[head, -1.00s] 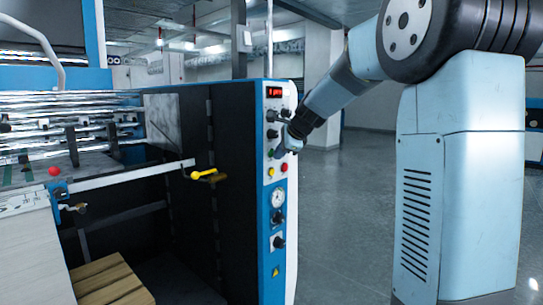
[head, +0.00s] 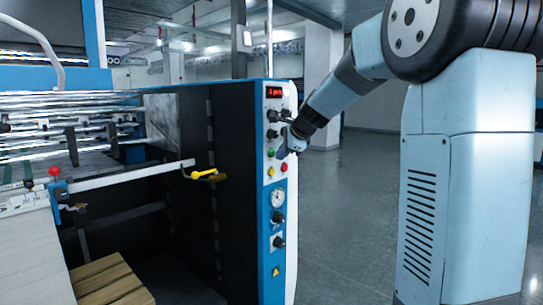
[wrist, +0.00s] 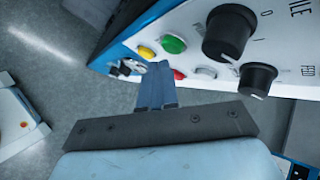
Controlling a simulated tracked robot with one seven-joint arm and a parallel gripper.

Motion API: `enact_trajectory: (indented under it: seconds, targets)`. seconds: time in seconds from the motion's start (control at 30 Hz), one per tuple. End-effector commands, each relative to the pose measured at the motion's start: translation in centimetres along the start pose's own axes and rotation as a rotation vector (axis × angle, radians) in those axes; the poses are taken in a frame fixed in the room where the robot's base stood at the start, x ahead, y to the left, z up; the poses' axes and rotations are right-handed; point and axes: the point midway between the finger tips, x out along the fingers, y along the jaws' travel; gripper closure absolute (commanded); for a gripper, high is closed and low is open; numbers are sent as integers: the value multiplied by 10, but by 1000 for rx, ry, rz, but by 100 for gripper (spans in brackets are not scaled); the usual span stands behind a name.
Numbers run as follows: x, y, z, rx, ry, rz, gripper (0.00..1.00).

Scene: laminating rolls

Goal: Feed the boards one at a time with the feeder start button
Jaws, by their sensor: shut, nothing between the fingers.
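The control panel (head: 278,235) on the blue and dark machine carries a green button (wrist: 174,43), a yellow button (wrist: 145,52), a red button (wrist: 178,74) and a pale grey button (wrist: 206,72). No readable label tells which is the feeder start button. My gripper (wrist: 156,68) is shut and empty, its fingertips beside these buttons. In the head view my gripper (head: 284,149) is at the panel's front, right of the green button. I cannot tell whether the tips touch anything. A pale stack (head: 25,250), perhaps the boards, stands at the left.
Black knobs (wrist: 229,32) sit beside the buttons. A red-lit display (head: 273,92) is at the panel's top and a gauge (head: 278,197) lower down. A yellow-handled lever (head: 203,174) juts from the machine. A wooden pallet (head: 105,280) lies below. The floor (head: 345,220) right of the panel is clear.

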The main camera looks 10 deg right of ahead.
Motion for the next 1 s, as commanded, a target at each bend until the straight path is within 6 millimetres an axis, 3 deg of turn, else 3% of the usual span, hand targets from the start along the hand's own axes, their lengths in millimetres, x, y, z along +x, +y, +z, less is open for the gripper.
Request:
enact_trajectory:
  seconds: [0.37, 1.0]
  targets:
    - [-2, 2, -2, 0, 1, 1, 100]
    - [-34, 25, -26, 1, 1, 1, 100]
